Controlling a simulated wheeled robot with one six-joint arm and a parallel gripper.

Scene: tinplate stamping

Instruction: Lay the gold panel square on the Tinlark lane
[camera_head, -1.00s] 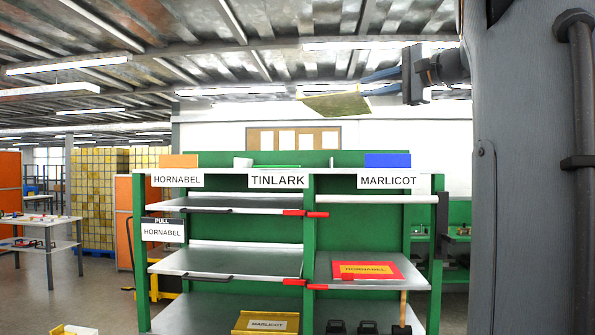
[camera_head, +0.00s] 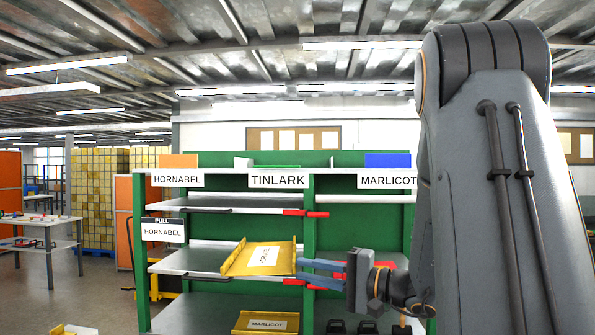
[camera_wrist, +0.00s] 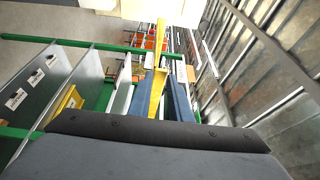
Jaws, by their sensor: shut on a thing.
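The gold panel (camera_head: 262,262), a yellow tray-like plate with raised edges and a white label, is held in front of the rack's middle shelf, left of centre. My gripper (camera_head: 300,270) is shut on its right edge with blue fingers. In the wrist view the panel (camera_wrist: 157,92) shows nearly edge-on beside the fingers. The TINLARK sign (camera_head: 278,180) is on the rack's top front edge, at the central green upright (camera_head: 308,228). The panel appears apart from the shelf, but I cannot tell the gap.
HORNABEL (camera_head: 177,178) and MARLICOT (camera_head: 387,180) signs flank TINLARK. Red stops (camera_head: 305,212) jut at the upright. A yellow MARLICOT tray (camera_head: 264,322) sits on the bottom shelf. My arm hides much of the right bay. The upper left shelf (camera_head: 225,204) looks bare.

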